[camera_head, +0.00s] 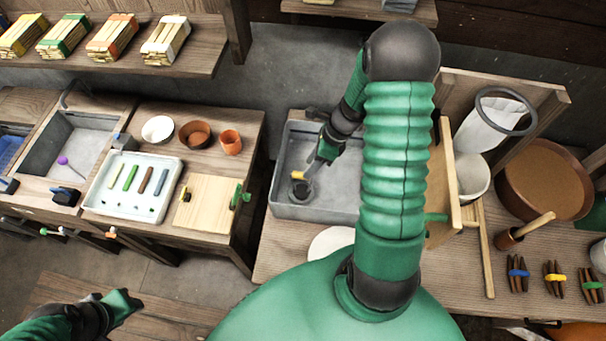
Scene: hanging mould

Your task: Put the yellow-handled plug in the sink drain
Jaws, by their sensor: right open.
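The grey sink (283,178) is a rectangular basin set at the middle of the bench. The plug's yellow handle (297,175) shows inside it, above a dark round shape (301,190) near the basin's front left. I cannot tell how much of that dark shape is plug and how much is drain. My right gripper (312,170) reaches down into the sink with its jaws open, its tips close to the yellow handle; contact is unclear. My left gripper (128,304) is at the lower left, away from the sink, and its jaw opening is unclear.
My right arm hides the sink's right part. A wooden frame (442,185) stands just right of the sink, and a white plate (330,243) lies in front. Left is a table with a white tray (165,205), wooden board (208,205) and bowls (195,134).

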